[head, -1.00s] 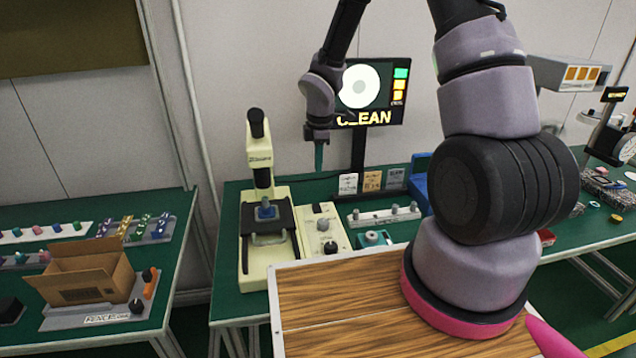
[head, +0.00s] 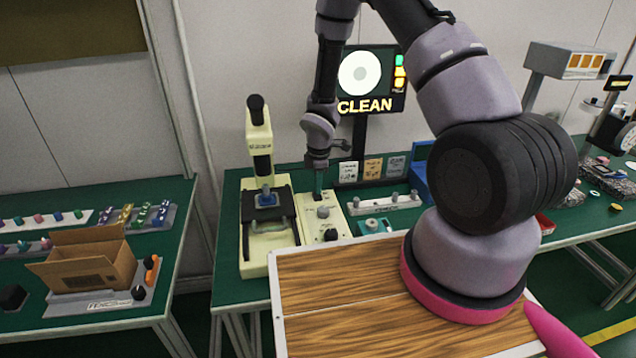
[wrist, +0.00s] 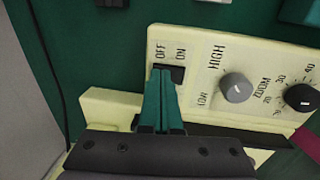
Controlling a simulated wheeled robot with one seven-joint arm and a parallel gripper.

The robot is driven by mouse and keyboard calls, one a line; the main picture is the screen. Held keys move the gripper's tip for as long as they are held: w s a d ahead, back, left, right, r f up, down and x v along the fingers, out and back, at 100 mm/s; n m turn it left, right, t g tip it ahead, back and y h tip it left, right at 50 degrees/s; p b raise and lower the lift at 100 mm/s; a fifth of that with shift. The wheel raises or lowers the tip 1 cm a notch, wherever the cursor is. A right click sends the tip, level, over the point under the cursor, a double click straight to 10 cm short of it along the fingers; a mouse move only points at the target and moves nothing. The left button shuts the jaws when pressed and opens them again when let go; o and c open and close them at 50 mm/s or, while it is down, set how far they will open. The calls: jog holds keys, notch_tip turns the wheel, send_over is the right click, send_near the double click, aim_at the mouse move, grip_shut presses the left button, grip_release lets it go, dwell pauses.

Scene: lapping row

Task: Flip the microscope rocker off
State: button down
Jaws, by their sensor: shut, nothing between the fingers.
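The black rocker (wrist: 179,74) sits on a cream control panel (wrist: 210,48), with OFF printed by its left end and ON by its right. My gripper (wrist: 162,72) is shut and empty, its teal fingertips over the rocker's left and middle part, hiding it there. I cannot tell whether they touch or which way the rocker is tilted. In the head view my gripper (head: 318,190) points down at the back end of the panel (head: 312,232). The cream microscope (head: 259,140) stands just left of it.
A grey knob (wrist: 236,87) and a black zoom knob (wrist: 300,97) are right of the rocker. A monitor (head: 372,80) reading CLEAN stands behind. A rack with pale knobs (head: 385,204) and a blue bin (head: 420,178) are to the right.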

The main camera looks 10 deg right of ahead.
jog(key=shift+w+f, duration=0.1)
jog(key=shift+f, duration=0.2)
jog(key=shift+r, duration=0.1)
jog(key=shift+s, duration=0.2)
jog(key=shift+s, duration=0.7)
jog(key=shift+r, duration=0.1)
jog(key=shift+w, duration=0.1)
jog(key=shift+a+r, duration=0.1)
jog(key=shift+r, duration=0.2)
notch_tip(320, 180, up, 13)
jog(key=s, duration=0.1)
jog(key=shift+s+r, duration=0.15)
jog(key=shift+s, duration=0.25)
